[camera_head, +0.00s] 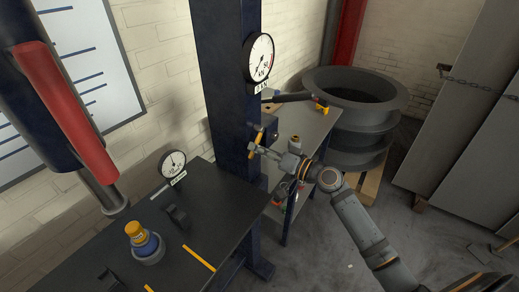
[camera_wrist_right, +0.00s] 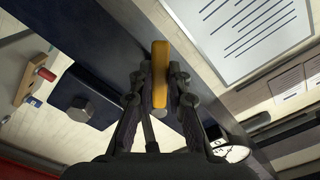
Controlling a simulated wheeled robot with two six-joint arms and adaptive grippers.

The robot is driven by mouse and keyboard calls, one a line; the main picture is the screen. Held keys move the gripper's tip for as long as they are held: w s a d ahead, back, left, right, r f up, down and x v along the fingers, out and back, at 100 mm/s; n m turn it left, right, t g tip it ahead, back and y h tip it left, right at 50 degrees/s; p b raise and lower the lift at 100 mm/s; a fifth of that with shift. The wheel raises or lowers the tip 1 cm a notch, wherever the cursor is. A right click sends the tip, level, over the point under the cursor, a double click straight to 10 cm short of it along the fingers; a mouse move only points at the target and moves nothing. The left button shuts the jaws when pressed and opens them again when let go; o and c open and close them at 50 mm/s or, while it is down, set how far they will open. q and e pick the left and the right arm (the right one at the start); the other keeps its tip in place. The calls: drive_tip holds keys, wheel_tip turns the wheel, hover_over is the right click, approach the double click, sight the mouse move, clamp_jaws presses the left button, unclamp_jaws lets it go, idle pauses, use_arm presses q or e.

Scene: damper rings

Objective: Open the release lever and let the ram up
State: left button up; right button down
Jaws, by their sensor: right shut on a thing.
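The release lever (camera_head: 257,141) is a small yellow bar on the side of the dark blue column. My right gripper (camera_head: 263,151) is at the lever, and its arm comes in from the lower right. In the right wrist view the yellow lever (camera_wrist_right: 160,74) lies between the fingers of my right gripper (camera_wrist_right: 160,90), which is shut on it. My left gripper is not in view.
A pressure gauge (camera_head: 259,57) is on the column (camera_head: 225,70). The dark bench (camera_head: 205,212) carries a small dial (camera_head: 172,164) and a yellow-and-blue piece (camera_head: 143,238) near the ram's lower end. Large grey rings (camera_head: 355,112) are stacked behind a side table. Floor at the lower right is mostly clear.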

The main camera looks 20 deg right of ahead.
drive_tip(key=shift+s+a+r+m+p, duration=0.25)
drive_tip(key=shift+r+m+p, duration=0.6)
drive_tip(key=shift+m, duration=0.65)
drive_tip(key=shift+s+a+r+m+p, duration=0.15)
drive_tip(key=shift+r+m+p, duration=0.35)
drive_tip(key=shift+m+p, duration=0.85)
drive_tip(key=shift+s+a+r+m+p, duration=0.25)
drive_tip(key=shift+r+m+p, duration=0.5)
drive_tip(key=shift+m, duration=0.9)
drive_tip(key=shift+w, duration=0.15)
drive_tip(key=c, duration=1.3)
unclamp_jaws()
drive_tip(key=v, duration=0.7)
drive_tip(key=shift+d, duration=0.15)
